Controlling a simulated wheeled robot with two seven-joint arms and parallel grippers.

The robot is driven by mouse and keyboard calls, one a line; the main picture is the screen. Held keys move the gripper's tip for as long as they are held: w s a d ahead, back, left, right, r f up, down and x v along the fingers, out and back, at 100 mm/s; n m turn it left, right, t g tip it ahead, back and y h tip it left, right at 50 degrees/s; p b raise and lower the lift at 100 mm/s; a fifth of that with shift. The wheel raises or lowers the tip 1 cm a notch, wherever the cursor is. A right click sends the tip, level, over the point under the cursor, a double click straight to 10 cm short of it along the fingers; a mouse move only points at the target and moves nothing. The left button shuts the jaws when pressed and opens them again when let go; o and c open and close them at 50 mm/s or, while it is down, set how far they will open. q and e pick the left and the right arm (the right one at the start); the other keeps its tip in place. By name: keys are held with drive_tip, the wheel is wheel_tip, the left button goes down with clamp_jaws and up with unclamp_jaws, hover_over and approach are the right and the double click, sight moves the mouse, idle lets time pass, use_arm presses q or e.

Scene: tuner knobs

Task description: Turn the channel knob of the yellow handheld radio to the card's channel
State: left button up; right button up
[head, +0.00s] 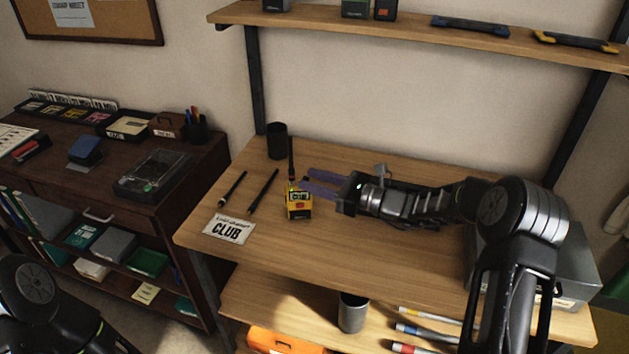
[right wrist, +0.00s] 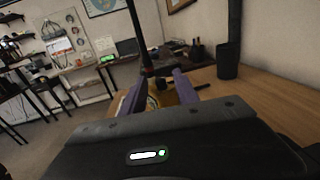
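The yellow radio (head: 299,207) stands upright on the wooden table, its black antenna (head: 291,158) pointing up and a small display on its front; the display's text is too small to read surely. The channel knob on top cannot be made out clearly. In the right wrist view the yellow radio (right wrist: 180,95) shows between and beyond the fingers; contact cannot be told. My left gripper is out of view.
Two dark pen-like tools (head: 263,191) lie left of the radio, and a black cup (head: 277,141) stands behind it. A grey box (head: 570,268) is at the table's right. A wall shelf (head: 430,37) runs above. The table's front middle is clear.

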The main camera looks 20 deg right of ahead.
drive_tip(key=shift+d, duration=0.1)
drive_tip(key=b+v, duration=0.2)
drive_tip(key=v, duration=0.5)
drive_tip(key=shift+s+d, duration=0.25)
idle(0.4)
